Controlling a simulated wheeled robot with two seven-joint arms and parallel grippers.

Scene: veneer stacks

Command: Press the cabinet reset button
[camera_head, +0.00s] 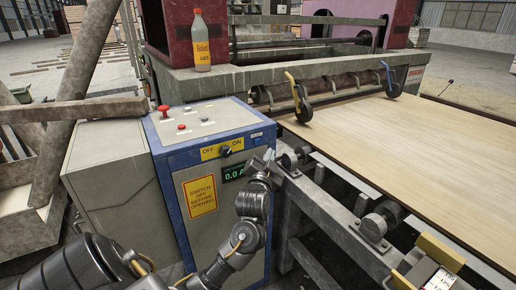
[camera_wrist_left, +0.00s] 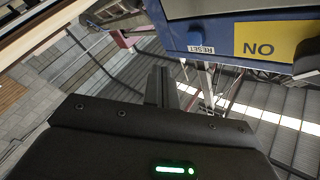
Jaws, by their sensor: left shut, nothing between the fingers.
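The cabinet (camera_head: 205,140) has a blue frame and a grey front. A small white RESET label (camera_head: 257,135) sits near the upper right corner of its front. In the left wrist view the RESET label (camera_wrist_left: 201,49) shows upside down on the blue frame, with a rounded blue button (camera_wrist_left: 194,38) beside it. My left gripper (camera_head: 269,156) is shut and empty, just below the label in the head view. In the left wrist view its fingertips (camera_wrist_left: 161,84) appear to the lower left of the label, apart from it. My right gripper is not in view.
An OFF/ON switch (camera_head: 225,151) and a lit display (camera_head: 233,173) are on the cabinet front. Red and white buttons and a red knob (camera_head: 164,111) are on top. The roller conveyor with a wood sheet (camera_head: 400,140) stands close on the right. A bottle (camera_head: 202,42) stands behind.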

